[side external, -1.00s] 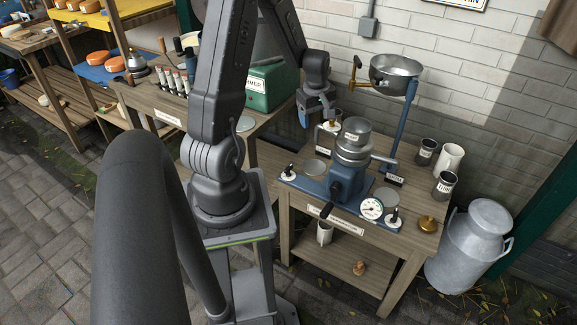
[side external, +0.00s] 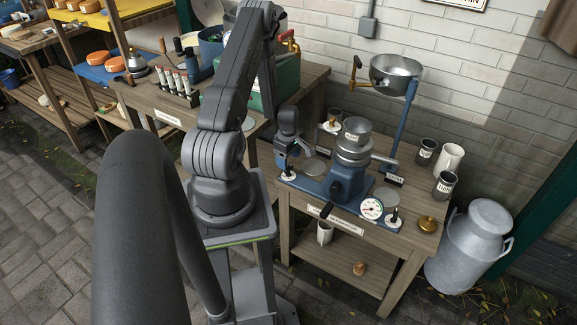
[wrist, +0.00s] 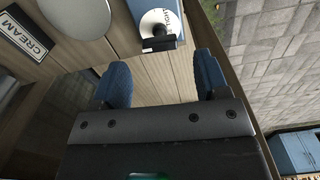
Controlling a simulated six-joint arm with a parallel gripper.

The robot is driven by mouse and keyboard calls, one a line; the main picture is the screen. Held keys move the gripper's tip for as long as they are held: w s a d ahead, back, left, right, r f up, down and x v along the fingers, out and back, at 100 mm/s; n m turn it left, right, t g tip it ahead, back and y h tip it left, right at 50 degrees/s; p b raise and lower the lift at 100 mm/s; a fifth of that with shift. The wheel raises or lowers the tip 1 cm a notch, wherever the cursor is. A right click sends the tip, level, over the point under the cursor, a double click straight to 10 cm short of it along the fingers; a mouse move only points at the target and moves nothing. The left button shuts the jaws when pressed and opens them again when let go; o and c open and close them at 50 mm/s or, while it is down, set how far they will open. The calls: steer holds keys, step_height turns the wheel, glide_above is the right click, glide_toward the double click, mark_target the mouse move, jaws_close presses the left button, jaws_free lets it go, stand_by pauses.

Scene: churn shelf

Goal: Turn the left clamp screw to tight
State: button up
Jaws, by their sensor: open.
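The left clamp screw (side external: 287,174) is a small black knob on a white dial, at the left end of the blue base plate (side external: 312,184). In the wrist view the dial (wrist: 155,20) shows at the top, with lettering that seems to read TIGHT and a dark bar across its lower part. My gripper (side external: 286,150) hangs above and just behind this screw in the side view. Its two blue fingers (wrist: 163,80) are apart with nothing between them but the bench top. The dial lies beyond the fingertips. I cannot tell the exact knob angle.
The blue separator (side external: 350,160) with its metal bowl stands right of the screw. A second black knob on a dial (side external: 394,218) and a gauge (side external: 372,208) are at the right. A grey disc (wrist: 75,15) and a CREAM label (wrist: 25,38) lie near the dial.

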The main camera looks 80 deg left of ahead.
mark_target(289, 171)
steer(key=shift+f, duration=1.95)
steer(key=shift+c, duration=0.3)
steer(key=c, duration=0.9)
steer(key=shift+o, duration=0.2)
